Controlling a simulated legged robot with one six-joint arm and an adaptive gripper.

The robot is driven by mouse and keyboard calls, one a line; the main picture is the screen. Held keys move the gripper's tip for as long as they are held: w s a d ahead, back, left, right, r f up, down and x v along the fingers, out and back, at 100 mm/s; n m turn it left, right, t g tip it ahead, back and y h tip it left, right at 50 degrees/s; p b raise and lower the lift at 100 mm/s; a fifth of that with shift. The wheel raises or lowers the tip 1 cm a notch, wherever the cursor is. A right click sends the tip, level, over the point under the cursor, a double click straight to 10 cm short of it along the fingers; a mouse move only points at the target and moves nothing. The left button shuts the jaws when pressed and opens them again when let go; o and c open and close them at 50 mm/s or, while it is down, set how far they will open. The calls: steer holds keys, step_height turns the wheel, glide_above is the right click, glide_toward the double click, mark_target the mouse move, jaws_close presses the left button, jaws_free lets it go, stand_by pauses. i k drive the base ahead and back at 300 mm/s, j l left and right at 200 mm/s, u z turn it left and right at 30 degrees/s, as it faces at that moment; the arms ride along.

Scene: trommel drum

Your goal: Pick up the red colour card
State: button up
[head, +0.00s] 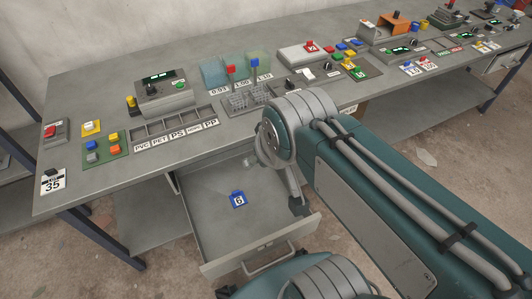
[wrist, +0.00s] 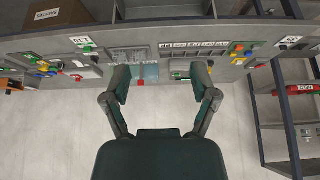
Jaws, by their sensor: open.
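A small white card with red marking (head: 427,64) lies flat on the bench at the far right in the head view, beside a similar card with blue marking (head: 410,69). I cannot tell for sure that it is the red colour card. In the wrist view my gripper (wrist: 160,76) is open with its two fingers wide apart. In the head view my arm hides most of the gripper and part of the bench's front.
The grey bench (head: 75,100) holds a divided tray (head: 175,126), a wire basket (head: 247,97), control boxes and coloured blocks. An open drawer (head: 215,225) juts out below, holding a blue tag (head: 238,199). A shelf rack (wrist: 290,110) stands at the right in the wrist view.

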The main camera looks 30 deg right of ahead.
mark_target(310, 48)
steer(key=i+l, duration=0.15)
steer(key=l, duration=0.25)
steer(key=i+l, duration=0.1)
steer(key=l, duration=0.25)
steer(key=i+l, duration=0.15)
steer(key=l, duration=0.25)
steer(key=i+l, duration=0.1)
steer(key=l, duration=0.3)
steer(key=i+l, duration=0.15)
steer(key=l, duration=0.25)
steer(key=i+l, duration=0.1)
steer(key=l, duration=0.25)
steer(key=i+l, duration=0.15)
steer(key=l, duration=0.25)
